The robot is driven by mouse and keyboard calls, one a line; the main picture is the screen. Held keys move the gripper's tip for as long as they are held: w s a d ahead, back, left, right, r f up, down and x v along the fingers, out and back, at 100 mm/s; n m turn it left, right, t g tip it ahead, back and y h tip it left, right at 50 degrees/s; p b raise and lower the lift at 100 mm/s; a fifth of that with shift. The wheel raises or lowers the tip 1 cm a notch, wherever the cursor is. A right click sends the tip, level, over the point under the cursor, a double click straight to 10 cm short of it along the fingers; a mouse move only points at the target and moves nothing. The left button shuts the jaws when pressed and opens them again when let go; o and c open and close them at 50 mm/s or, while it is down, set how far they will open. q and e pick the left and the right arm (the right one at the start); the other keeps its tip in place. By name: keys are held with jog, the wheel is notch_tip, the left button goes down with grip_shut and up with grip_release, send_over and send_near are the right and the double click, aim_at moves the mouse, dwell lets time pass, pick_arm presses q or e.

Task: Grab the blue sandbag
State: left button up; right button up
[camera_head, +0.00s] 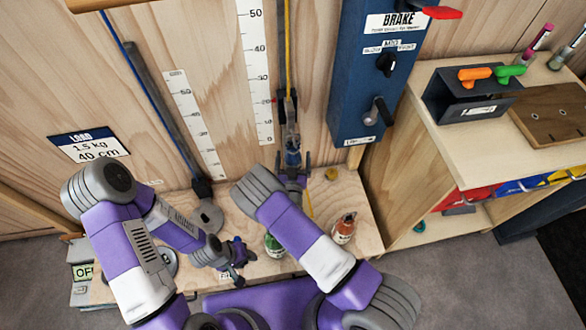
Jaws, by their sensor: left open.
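My left gripper (241,264) is open, low over the front of the wooden platform (235,225), left of a small green bottle (273,246). I see nothing between its fingers. I cannot clearly make out a blue sandbag.
An orange-red bottle (343,229) stands right of my right arm. A grey bar (165,115) with a blue cord leans along the wall to a round grey end on the platform. A blue brake box (371,75) and a wooden cabinet (425,150) stand at the right.

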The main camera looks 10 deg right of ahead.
jog(key=shift+w+d, duration=0.1)
jog(key=shift+w, duration=0.3)
jog(key=shift+c, duration=0.3)
jog(key=c, duration=1.7)
jog(key=shift+r, duration=0.1)
grip_shut()
jog(key=shift+r, duration=0.1)
